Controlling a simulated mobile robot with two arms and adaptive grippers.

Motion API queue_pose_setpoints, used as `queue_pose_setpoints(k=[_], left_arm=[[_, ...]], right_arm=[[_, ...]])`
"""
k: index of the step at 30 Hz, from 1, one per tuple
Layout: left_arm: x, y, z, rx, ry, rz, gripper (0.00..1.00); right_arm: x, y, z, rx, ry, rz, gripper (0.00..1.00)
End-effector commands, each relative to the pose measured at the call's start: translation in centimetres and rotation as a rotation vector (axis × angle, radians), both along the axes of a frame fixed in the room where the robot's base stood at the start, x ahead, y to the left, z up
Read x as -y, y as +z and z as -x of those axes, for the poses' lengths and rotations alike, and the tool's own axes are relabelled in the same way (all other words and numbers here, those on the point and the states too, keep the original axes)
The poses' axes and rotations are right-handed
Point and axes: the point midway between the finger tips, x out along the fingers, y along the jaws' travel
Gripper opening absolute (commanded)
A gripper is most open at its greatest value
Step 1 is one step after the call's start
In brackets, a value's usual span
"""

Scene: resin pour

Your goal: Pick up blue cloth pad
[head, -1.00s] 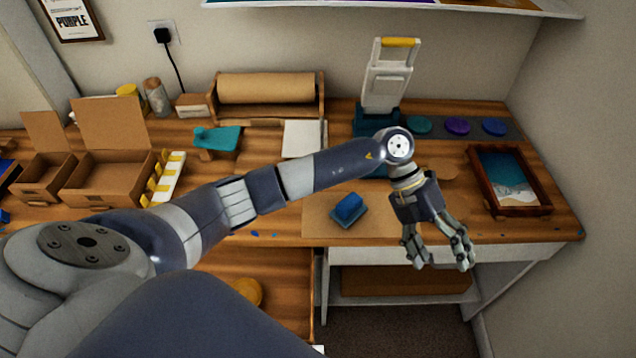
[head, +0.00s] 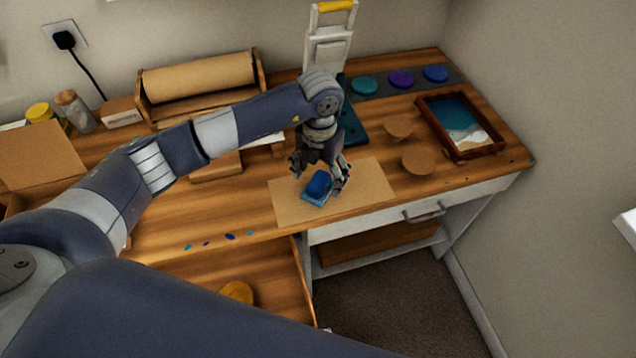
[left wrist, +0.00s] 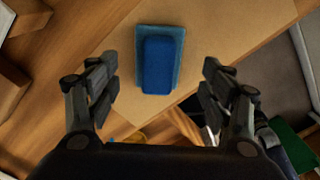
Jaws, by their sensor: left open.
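The blue cloth pad (head: 319,184) lies on a brown paper sheet (head: 365,186) near the table's front edge. It is a darker blue block on a flatter, lighter blue base. My left gripper (head: 319,178) is open right over the pad, with its fingers at either side of it. In the left wrist view the pad (left wrist: 160,62) lies ahead, centred between the open fingers of the left gripper (left wrist: 158,85), and I see no contact. My right gripper is not in view.
A framed seascape tray (head: 462,128) stands on the right, with cork coasters (head: 417,162) beside it. Coloured discs (head: 401,78) and a white press-like device (head: 328,45) are at the back. An open drawer (head: 275,262) is at the front.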

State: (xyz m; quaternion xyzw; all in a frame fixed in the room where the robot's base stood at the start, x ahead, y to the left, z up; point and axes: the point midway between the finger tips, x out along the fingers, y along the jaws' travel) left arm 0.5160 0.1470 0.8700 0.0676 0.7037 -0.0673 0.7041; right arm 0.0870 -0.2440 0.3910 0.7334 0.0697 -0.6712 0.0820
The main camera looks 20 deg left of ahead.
Motion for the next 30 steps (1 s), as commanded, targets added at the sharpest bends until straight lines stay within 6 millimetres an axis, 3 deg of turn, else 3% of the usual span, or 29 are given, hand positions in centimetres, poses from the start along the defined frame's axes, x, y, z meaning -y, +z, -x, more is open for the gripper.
queue_pose_setpoints(k=[6,15,22,30], left_arm=[[-0.3,-3.0,-0.1,-0.004,0.000,0.000,0.73],[-0.3,-3.7,-0.2,0.000,-0.001,0.001,0.73],[-0.3,-3.7,-0.2,-0.001,-0.001,0.001,0.25],[-0.3,-3.6,-0.2,0.000,0.000,0.001,0.21]], right_arm=[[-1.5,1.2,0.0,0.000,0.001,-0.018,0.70],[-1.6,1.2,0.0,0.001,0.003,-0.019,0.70],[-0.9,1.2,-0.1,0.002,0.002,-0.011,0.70],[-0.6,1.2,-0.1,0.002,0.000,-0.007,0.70]])
